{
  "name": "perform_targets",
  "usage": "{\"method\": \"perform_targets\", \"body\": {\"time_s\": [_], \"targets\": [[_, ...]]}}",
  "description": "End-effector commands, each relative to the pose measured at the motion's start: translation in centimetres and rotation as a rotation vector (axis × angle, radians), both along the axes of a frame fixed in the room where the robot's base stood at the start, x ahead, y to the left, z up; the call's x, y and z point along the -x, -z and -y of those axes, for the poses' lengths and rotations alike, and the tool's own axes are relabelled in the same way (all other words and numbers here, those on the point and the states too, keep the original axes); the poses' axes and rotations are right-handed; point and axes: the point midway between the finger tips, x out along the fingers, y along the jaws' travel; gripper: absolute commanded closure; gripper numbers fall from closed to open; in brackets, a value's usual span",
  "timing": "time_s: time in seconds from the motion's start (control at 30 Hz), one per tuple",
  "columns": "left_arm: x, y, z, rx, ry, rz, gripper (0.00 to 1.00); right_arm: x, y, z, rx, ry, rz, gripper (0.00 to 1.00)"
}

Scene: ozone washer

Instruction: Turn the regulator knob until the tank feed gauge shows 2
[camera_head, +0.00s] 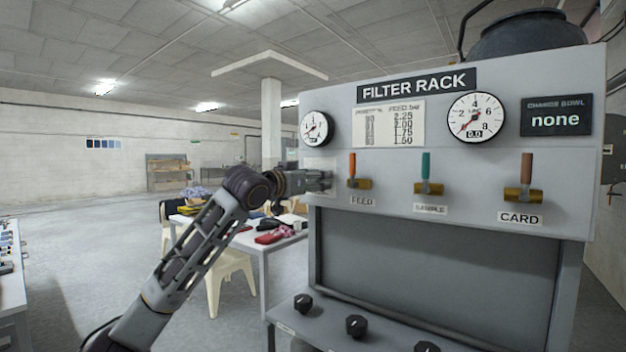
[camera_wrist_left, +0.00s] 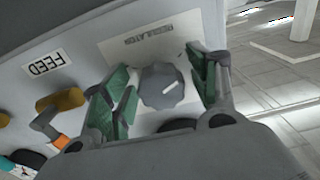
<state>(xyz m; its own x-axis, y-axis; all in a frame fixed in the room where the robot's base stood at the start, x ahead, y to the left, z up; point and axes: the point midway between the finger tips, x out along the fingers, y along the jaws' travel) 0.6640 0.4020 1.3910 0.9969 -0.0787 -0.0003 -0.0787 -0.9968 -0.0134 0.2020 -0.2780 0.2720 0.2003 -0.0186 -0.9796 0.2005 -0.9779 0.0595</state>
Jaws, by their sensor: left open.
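The regulator knob (camera_wrist_left: 163,90) is a grey faceted knob with a white pointer line, on a light plate marked REGULATOR in the left wrist view. My left gripper (camera_wrist_left: 166,86) is open with its green-padded fingers on either side of the knob; I cannot tell whether they touch it. In the head view my left gripper (camera_head: 322,181) is at the panel's left edge and the knob is hidden. A small round gauge (camera_head: 317,128) sits above it; its name and value are too small to read. A larger gauge (camera_head: 476,117) shows 0.0, needle at lower left. My right gripper is not in view.
The FILTER RACK panel (camera_head: 450,190) carries three valves, with the FEED valve (camera_head: 358,183) close to the right of my gripper; it also shows in the wrist view (camera_wrist_left: 62,101). Black knobs (camera_head: 356,325) line the lower shelf. A cluttered table (camera_head: 262,243) stands behind my arm.

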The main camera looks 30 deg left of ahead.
Motion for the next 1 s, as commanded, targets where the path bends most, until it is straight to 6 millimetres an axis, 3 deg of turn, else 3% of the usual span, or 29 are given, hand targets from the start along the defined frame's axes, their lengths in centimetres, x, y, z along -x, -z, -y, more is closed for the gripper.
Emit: {"method": "perform_targets", "body": {"time_s": [0.23, 0.6, 1.0], "targets": [[-0.02, 0.02, 0.01, 0.0, 0.0, 0.0, 0.41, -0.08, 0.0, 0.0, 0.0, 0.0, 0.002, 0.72], [0.0, 0.03, 0.02, 0.0, 0.0, 0.0, 0.86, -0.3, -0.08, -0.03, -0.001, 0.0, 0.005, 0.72], [-0.02, -0.02, -0.03, -0.057, 0.0, 0.003, 0.86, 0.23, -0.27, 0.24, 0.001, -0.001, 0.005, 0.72]]}}
